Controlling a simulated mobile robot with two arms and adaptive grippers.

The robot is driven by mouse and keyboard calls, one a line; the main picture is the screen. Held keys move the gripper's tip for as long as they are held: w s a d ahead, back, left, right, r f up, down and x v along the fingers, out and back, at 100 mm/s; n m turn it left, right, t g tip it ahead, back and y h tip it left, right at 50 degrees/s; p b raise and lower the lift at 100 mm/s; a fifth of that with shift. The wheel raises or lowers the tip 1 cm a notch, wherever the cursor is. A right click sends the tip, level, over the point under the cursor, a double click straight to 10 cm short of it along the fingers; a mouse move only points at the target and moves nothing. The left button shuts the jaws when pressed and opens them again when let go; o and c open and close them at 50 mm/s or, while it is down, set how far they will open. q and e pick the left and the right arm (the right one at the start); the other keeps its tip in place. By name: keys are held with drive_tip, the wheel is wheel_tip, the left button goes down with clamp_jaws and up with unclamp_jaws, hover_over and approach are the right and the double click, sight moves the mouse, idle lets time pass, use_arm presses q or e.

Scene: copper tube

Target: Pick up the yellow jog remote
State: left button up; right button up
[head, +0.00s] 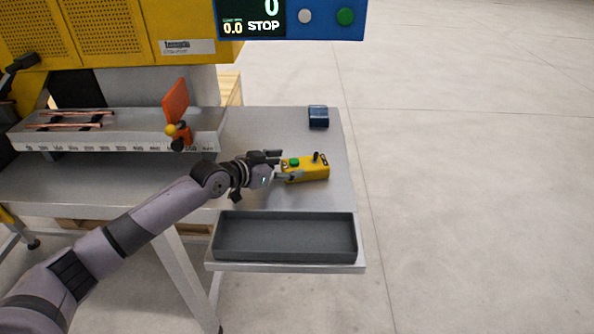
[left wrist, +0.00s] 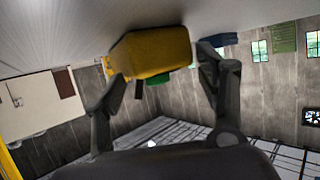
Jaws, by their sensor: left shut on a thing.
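The yellow jog remote (head: 311,173) is at the right part of the grey table, with a green button and a dark stick on top. My left gripper (head: 287,168) comes in from the left and is shut on the remote's left end. In the left wrist view the remote (left wrist: 155,52) sits between the two fingers of my left gripper (left wrist: 162,66). I cannot tell whether the remote rests on the tabletop or hangs just above it. My right gripper is not in view.
A dark grey tray (head: 286,237) is at the table's front edge, empty. A small dark blue object (head: 318,117) lies farther back. An orange guard (head: 176,102) stands by the machine bed with copper tubes (head: 65,120) at left. Open floor lies to the right.

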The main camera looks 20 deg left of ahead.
use_arm(q)
drive_tip(key=c, duration=0.5)
drive_tip(key=shift+r, duration=0.55)
drive_tip(key=shift+c, duration=1.2)
wheel_tip(320, 180, up, 19)
drive_tip(key=b, duration=0.2)
drive_tip(key=shift+b, duration=0.35)
drive_tip(key=shift+a, duration=0.1)
drive_tip(key=shift+s+a, duration=0.9)
drive_tip(key=shift+s, duration=0.25)
drive_tip(key=shift+f, duration=0.15)
drive_tip(key=shift+f+b, duration=0.5)
drive_tip(key=shift+f, duration=0.95)
drive_tip(key=shift+f+b, duration=2.8)
drive_tip(key=shift+f, duration=3.6)
clamp_jaws()
